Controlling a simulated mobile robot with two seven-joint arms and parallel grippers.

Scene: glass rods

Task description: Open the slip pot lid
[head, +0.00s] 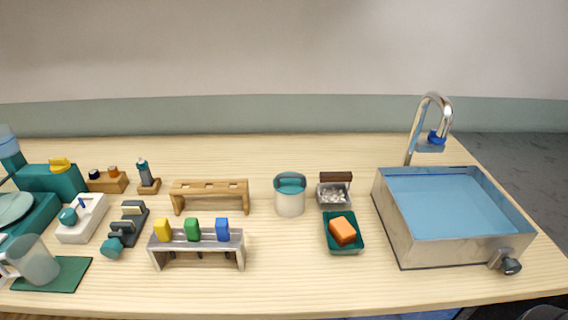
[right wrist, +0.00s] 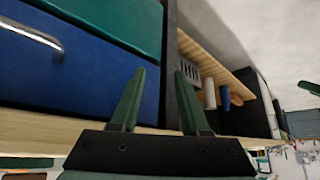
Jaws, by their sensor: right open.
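The slip pot (head: 290,196) stands upright on the wooden table, a pale cylinder right of the middle in the head view. Its teal lid (head: 290,180) is on top, with a darker teal handle arching over it; the lid looks seated. My right gripper (right wrist: 160,88) shows in the right wrist view, its two green fingers apart with nothing between them. It faces a blue drawer front and wooden slats, away from the pot. Neither gripper shows in the head view.
A wooden rack (head: 210,188) stands left of the pot, and a metal rack (head: 197,248) with coloured blocks is nearer. A metal basket (head: 334,194) and a teal tray (head: 343,246) with an orange sponge are close on the right. The sink (head: 400,225) lies farther right. Table in front of the pot is clear.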

